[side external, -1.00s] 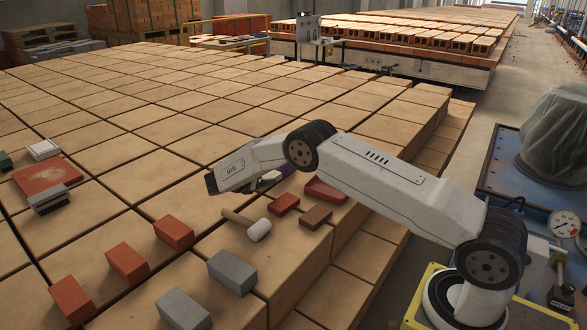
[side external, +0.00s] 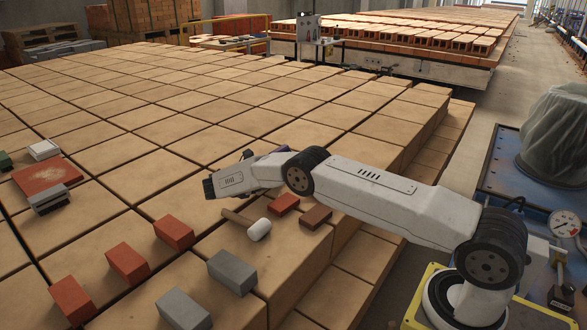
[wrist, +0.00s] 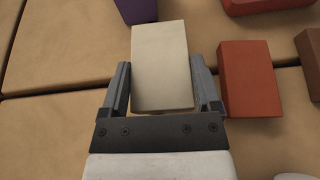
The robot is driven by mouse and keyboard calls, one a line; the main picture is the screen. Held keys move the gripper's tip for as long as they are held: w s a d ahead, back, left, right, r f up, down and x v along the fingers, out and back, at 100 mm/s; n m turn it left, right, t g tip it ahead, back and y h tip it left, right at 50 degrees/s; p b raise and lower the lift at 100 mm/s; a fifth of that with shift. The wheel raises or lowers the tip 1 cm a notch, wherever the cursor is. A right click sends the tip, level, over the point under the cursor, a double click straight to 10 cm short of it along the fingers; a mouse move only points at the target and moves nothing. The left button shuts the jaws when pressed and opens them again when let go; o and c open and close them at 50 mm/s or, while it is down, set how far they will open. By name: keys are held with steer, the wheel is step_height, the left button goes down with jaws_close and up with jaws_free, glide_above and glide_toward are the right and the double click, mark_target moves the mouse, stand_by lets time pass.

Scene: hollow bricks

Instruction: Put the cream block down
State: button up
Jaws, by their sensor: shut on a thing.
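The cream block (wrist: 162,85) is between the two fingers of my gripper (wrist: 160,65) in the wrist view, and the gripper is shut on it. The block's broad face is toward the camera, and its far end reaches past the fingertips. Tan slabs lie below it; I cannot tell whether it touches them. In the side view my wrist (side external: 240,178) largely hides the gripper and the block.
In the wrist view a red block (wrist: 250,78) lies close right of my gripper, and a purple object (wrist: 136,10) lies beyond, to the left. A white-headed mallet (side external: 259,230) and a brown block (side external: 316,216) lie nearby. The slabs (side external: 130,165) farther left are largely clear.

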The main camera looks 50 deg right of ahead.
steer(key=shift+f, duration=1.35)
steer(key=shift+f, duration=0.2)
steer(key=o, duration=1.2)
steer(key=shift+o, duration=0.2)
steer(key=shift+v, duration=3.9)
